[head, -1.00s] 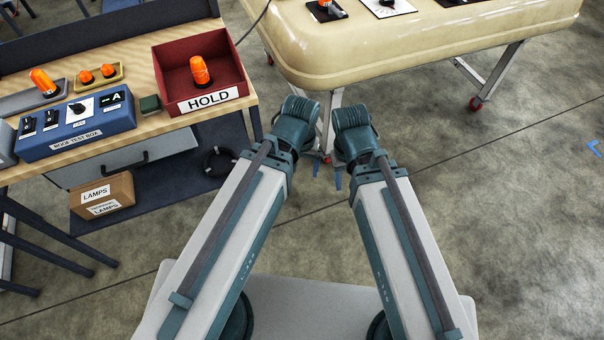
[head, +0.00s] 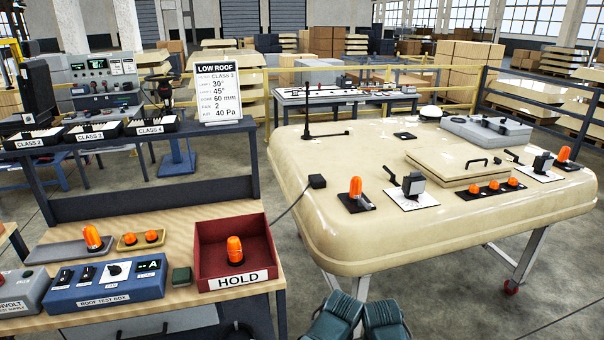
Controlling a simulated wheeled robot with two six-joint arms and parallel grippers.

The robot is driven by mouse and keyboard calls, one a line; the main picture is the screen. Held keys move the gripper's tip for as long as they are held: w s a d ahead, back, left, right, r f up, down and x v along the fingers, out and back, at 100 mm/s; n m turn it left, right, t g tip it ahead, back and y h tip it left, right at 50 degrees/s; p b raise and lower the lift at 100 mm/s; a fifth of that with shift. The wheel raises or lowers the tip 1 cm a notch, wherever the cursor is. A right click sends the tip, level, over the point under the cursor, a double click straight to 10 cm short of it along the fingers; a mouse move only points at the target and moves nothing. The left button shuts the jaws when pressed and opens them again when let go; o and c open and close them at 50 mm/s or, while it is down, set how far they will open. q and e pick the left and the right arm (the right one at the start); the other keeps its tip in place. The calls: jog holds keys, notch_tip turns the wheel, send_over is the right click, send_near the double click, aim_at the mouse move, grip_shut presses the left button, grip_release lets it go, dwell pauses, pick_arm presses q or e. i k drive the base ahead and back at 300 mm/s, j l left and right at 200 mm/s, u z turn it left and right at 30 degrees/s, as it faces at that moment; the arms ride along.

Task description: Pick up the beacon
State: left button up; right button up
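Several orange beacons are in view. One beacon (head: 235,249) stands upright in the red HOLD bin (head: 275,240) on the wooden bench. Another beacon (head: 92,238) leans on the grey tray (head: 50,252) at the bench's left. On the cream roof panel (head: 320,232), one beacon (head: 355,187) stands on a black plate near the left, and another beacon (head: 564,154) is near the right edge. I cannot tell which one the task means. Only parts of my two arms show at the bottom edge, apart from all beacons. Neither gripper's fingers are visible.
A blue roof test box (head: 103,292) stands at the bench front. A yellow tray (head: 140,240) holds two small orange lamps. A sign (head: 219,95) stands on the bench shelf. A black mast (head: 308,105) rises from the roof panel. Open floor separates bench and panel.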

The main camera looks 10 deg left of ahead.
aim_at(93, 240)
jog(key=u, duration=1.85)
